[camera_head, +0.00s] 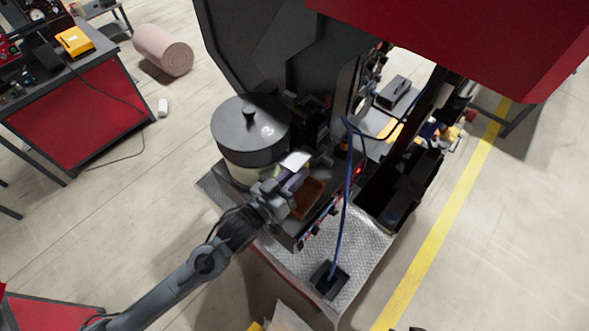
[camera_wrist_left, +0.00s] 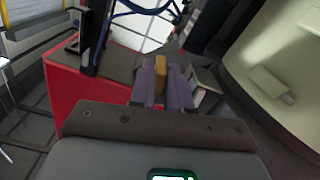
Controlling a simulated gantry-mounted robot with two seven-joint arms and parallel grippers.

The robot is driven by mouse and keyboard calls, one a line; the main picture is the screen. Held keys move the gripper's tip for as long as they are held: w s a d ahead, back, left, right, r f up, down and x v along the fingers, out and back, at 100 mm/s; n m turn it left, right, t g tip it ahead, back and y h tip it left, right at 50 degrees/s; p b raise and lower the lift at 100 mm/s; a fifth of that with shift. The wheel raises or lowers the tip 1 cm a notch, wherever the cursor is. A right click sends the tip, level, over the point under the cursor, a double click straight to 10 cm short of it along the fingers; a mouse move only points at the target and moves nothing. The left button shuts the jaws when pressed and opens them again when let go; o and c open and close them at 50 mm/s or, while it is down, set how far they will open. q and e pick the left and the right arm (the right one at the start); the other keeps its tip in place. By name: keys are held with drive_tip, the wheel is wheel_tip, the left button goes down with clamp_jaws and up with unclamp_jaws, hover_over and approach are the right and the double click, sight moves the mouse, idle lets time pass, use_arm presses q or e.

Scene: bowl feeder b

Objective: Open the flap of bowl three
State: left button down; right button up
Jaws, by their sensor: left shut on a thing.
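A round bowl with a dark grey knobbed lid (camera_head: 250,122) and a pale green body (camera_head: 241,173) stands on the machine in the head view. Its pale body (camera_wrist_left: 295,55) fills the right of the left wrist view, with a small pale tab (camera_wrist_left: 281,87) on it. My left gripper (camera_head: 292,180) is in front of the bowl, at its right side. In the left wrist view its purple-grey fingers (camera_wrist_left: 161,82) are shut on a small tan piece (camera_wrist_left: 160,80). I cannot tell if this is the flap. A whitish plate (camera_head: 296,160) shows just behind the gripper. My right gripper is not in view.
A brown open tray (camera_head: 308,198) sits just right of the gripper. A blue cable (camera_head: 348,190) rises from a black foot (camera_head: 329,279) on the metal plate (camera_head: 365,253). A tall dark panel (camera_head: 275,50) stands behind the bowl.

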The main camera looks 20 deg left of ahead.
use_arm(q)
drive_tip(key=shift+f+m, duration=0.15)
drive_tip(key=shift+m, duration=0.45)
drive_tip(key=c, duration=1.2)
unclamp_jaws()
drive_tip(key=shift+o, duration=0.2)
drive_tip(key=shift+f, duration=0.1)
drive_tip(key=b+v, duration=0.2)
drive_tip(key=v, duration=0.8)
drive_tip(key=shift+s+b, duration=0.4)
